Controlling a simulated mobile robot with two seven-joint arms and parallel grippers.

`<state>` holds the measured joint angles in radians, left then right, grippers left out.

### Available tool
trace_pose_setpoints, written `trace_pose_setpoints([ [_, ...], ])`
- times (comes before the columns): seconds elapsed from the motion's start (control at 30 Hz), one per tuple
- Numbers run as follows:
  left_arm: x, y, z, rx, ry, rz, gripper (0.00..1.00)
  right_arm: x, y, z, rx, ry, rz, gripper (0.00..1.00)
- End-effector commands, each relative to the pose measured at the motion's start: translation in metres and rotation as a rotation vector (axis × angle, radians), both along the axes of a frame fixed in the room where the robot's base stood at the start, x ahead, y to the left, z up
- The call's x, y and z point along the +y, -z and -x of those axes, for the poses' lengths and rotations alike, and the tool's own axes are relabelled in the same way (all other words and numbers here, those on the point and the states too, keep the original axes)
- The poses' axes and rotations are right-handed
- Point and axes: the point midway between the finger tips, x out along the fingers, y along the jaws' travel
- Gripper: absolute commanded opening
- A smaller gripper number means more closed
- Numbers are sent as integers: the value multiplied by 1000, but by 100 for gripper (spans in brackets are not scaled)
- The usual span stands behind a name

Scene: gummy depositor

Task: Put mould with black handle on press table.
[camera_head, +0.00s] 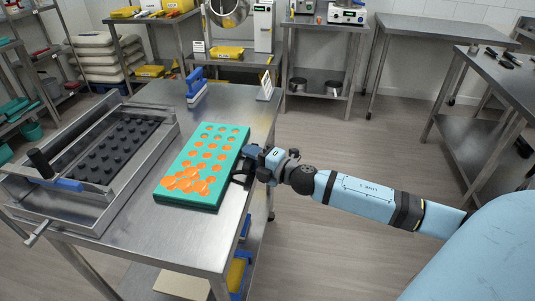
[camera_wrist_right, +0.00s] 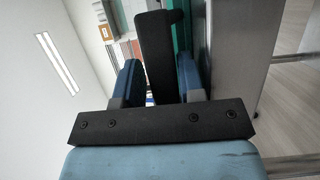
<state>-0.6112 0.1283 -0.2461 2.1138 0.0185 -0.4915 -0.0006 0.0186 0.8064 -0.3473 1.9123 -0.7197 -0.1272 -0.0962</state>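The mould (camera_head: 208,150) is a teal slab with a dark underside and rows of orange round cavities. It is at the right side of a steel table (camera_head: 140,229), but I cannot tell whether it touches the top. My right gripper (camera_head: 250,165) is at the mould's right edge. My left gripper is not in view.
A steel frame with a black studded plate (camera_head: 112,150) and a black-knobbed lever (camera_head: 40,163) is at the table's left. A blue-handled tool (camera_head: 196,86) and a small sign (camera_head: 265,86) stand at the back. Other steel tables (camera_head: 445,27) are beyond open floor.

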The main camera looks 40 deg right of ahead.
Motion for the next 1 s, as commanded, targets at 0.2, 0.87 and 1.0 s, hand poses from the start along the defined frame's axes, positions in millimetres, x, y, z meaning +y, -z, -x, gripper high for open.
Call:
trace_pose_setpoints([
  [0.2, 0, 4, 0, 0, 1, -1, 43, -10, 4, 31, 5, -1, 1, 36],
  [0.87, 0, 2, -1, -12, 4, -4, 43, -39, 3, 107, 4, 2, -6, 36],
  [1.0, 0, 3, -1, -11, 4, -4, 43, -29, 28, 120, 80, 56, -150, 36],
])
